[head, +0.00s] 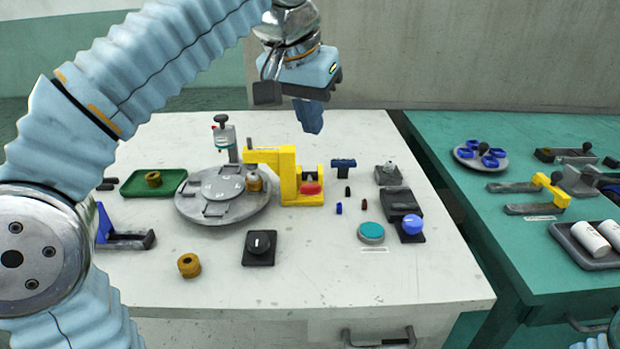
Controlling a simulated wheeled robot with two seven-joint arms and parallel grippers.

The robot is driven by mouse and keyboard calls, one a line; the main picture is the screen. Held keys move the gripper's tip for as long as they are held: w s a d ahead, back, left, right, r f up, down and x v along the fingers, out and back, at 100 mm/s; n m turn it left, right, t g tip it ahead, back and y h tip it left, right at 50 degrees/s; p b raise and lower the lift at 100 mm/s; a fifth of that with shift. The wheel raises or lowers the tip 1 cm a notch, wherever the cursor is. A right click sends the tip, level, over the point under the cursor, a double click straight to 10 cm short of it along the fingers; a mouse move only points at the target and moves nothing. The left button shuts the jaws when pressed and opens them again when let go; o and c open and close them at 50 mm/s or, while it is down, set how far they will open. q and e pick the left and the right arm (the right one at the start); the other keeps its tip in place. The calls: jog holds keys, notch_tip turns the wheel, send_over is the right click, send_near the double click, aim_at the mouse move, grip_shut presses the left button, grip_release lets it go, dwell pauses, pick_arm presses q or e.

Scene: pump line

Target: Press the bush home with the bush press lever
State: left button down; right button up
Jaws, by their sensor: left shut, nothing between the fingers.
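My left gripper (310,118) is above the back of the white table, over the area behind the yellow press. It is shut and empty, pointing down. The yellow press frame (288,172) stands at the middle of the table, with a red part (311,187) at its front and an arm reaching left. A brass bush-like part (254,182) sits on the grey round turntable (190,207), under that yellow arm. A grey upright unit with a dark knob (221,119) stands behind the turntable. Which part is the press lever is not clear. My right gripper is not in view.
A green tray (130,187) holds a brass ring (153,179); another brass ring (189,264) lies at the front. A black knob box (260,247), teal disc (371,232) and blue ball knob (411,225) stand nearby. The front right tabletop is clear. A green table (450,135) stands right.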

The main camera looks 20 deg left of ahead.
pick_arm(q)
notch_tip(320, 180, up, 6)
jog(key=shift+f, duration=0.15)
dwell(1.1)
